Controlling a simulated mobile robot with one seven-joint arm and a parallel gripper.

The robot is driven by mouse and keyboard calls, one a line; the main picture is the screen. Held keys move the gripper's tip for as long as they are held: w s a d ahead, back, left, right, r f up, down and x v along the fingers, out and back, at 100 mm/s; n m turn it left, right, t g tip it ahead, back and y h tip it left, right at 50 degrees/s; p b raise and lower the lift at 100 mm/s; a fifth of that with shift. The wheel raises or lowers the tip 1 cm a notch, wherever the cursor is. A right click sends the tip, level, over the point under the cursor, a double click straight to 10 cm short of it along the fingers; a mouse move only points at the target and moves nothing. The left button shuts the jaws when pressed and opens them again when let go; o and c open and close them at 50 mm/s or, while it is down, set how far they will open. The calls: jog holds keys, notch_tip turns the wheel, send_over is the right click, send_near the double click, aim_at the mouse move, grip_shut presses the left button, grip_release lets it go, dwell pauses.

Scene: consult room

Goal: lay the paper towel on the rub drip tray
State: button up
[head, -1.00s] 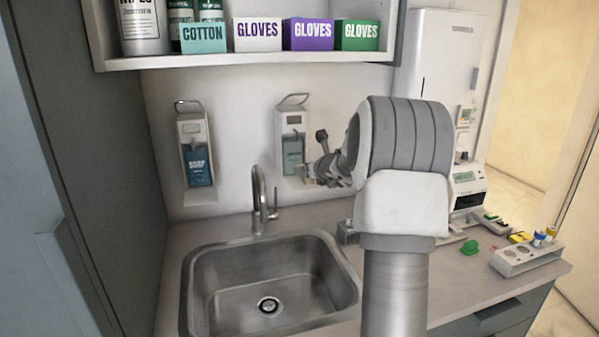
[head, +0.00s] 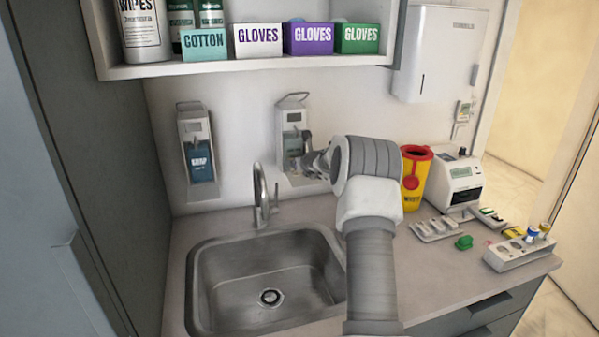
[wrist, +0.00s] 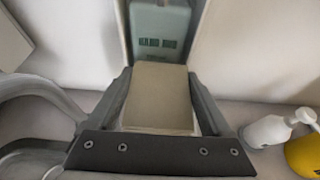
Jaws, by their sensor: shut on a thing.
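My gripper (wrist: 160,92) is shut on the paper towel (wrist: 158,96), a folded beige pad lying flat between the two fingers in the wrist view. In the head view my gripper (head: 314,160) is in front of the right wall dispenser (head: 294,118), and the towel cannot be made out. The drip tray (head: 298,186) is the pale ledge under that dispenser, partly hidden by my gripper. The dispenser's blue-grey bottle (wrist: 160,28) shows just beyond the towel in the wrist view. Whether the towel touches the tray cannot be told.
A soap dispenser (head: 197,150) hangs to the left. The tap (head: 261,200) and sink (head: 215,290) are below. A yellow bin (head: 413,185) with a red rim, a white device (head: 455,182) and small items stand on the right. A white pump bottle (wrist: 268,131) is right of my gripper.

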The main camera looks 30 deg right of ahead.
aim_at(300, 177)
notch_tip(300, 177, down, 3)
jog(key=shift+f, duration=0.1)
jog(key=shift+w, duration=0.15)
jog(key=shift+f, duration=0.15)
jog(key=shift+f, duration=0.15)
jog(key=o, duration=1.2)
jog(key=shift+r, duration=0.2)
jog(key=b+v, duration=0.2)
jog(key=v, duration=1)
jog(key=shift+d+r+b, duration=0.1)
jog(key=shift+b, duration=0.3)
